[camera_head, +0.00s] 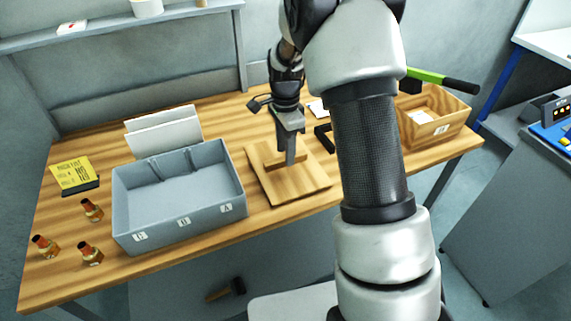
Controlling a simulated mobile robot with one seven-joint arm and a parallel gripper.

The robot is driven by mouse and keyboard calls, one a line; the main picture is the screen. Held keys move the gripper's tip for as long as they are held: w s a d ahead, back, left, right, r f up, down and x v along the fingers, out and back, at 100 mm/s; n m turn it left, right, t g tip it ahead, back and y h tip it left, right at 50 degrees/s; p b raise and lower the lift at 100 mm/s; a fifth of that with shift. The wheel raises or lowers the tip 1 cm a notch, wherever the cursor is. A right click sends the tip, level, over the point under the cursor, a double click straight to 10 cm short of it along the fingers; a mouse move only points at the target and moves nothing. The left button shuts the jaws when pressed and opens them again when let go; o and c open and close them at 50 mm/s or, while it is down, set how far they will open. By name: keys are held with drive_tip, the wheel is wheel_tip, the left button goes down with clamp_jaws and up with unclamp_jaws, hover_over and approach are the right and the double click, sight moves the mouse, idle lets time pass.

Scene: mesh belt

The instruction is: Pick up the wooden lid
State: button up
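The wooden lid (302,186) is a flat square board with a raised bar handle (273,162) across it. It lies on the wooden table, right of the grey bin. My gripper (291,160) points down over the lid's middle, with its fingertips at the handle. I cannot tell whether the fingers touch or grip the handle. My forearm covers the area just right of the lid.
A grey bin (125,208) with dividers stands left of the lid. Several small bottles (90,254) stand at the left. A wooden box (450,128) is at the right, with a green-and-black tool (428,76) behind it. White panels (164,135) stand behind the bin.

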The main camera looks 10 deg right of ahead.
drive_tip(key=shift+f, duration=0.8)
clamp_jaws()
drive_tip(key=shift+r, duration=0.1)
